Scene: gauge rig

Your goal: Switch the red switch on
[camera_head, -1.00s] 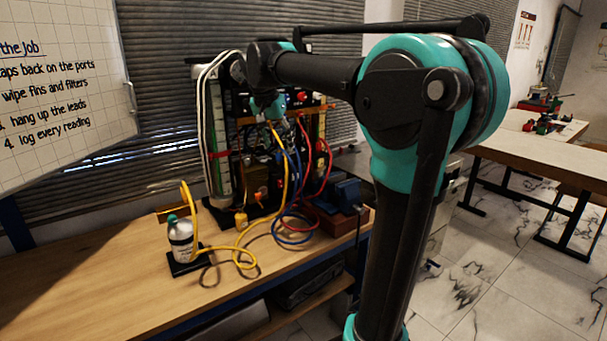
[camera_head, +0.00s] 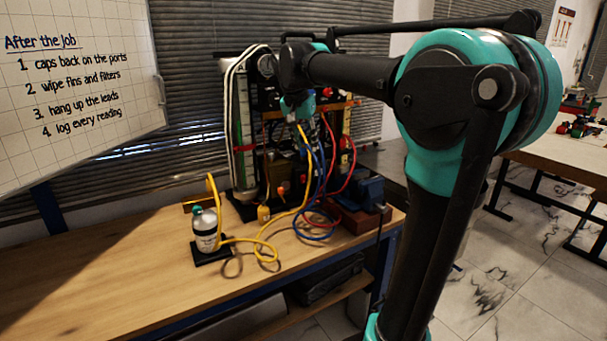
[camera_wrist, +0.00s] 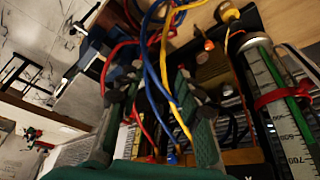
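The gauge rig (camera_head: 243,120) stands on the bench, with cables hanging in front of it. A small red part (camera_head: 327,92) shows high on its front in the head view, but I cannot tell whether it is the red switch. My gripper (camera_head: 298,128) is in front of the rig's upper part, partly lost among the cables. In the wrist view its two green-and-grey fingers stand apart, so my gripper (camera_wrist: 153,85) is open. Blue, yellow and red cables (camera_wrist: 158,70) cross the view between the fingers. An orange-red knob (camera_wrist: 209,44) shows beyond the right finger.
A bottle (camera_head: 205,230) on a black base stands left on the bench, with a yellow hose looping from it. A blue vise-like block (camera_head: 362,192) sits right of the rig. The bench's left part (camera_head: 100,275) is clear. A whiteboard (camera_head: 80,85) hangs at left.

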